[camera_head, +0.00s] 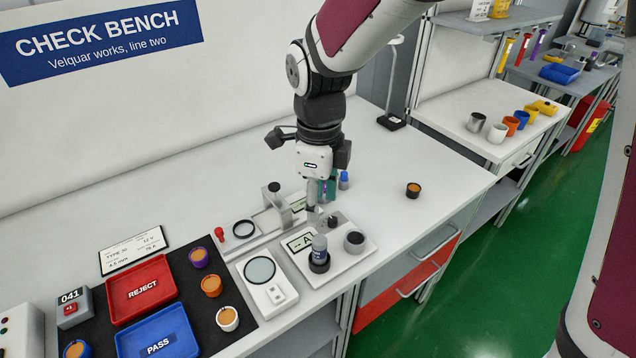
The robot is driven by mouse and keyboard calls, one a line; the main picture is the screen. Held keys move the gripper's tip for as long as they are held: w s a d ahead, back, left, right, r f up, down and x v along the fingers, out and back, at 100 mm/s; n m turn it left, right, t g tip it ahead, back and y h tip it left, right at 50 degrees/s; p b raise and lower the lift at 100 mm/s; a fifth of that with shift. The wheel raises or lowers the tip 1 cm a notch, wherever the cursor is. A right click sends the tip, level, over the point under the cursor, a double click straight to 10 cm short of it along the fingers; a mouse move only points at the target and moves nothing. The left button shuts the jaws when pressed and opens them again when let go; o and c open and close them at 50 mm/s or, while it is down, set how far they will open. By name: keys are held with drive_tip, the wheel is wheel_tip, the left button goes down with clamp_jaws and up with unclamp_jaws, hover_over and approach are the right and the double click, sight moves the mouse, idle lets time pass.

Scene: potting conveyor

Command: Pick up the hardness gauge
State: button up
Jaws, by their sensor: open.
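A small grey cylinder with a blue label (319,246), which looks like the hardness gauge, stands upright in a black ring on a white base plate (343,263). The plate carries a card marked "A" and a dark grey cup (354,241). My gripper (318,212) points down over the bench, just behind the plate in the picture. Its fingers are partly hidden and hard to separate from the things behind them. I see nothing held in it.
A white device with a round dial (260,271) stands left of the plate. A clamp stand (275,208) and a teal item (328,188) are close to my gripper. Red (141,284) and blue (160,338) trays lie farther left. The right bench is mostly clear around a small dark pot (413,190).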

sight(320, 238)
wheel_tip(320, 238, down, 13)
drive_tip(key=shift+r, duration=0.2)
clamp_jaws()
idle(0.5)
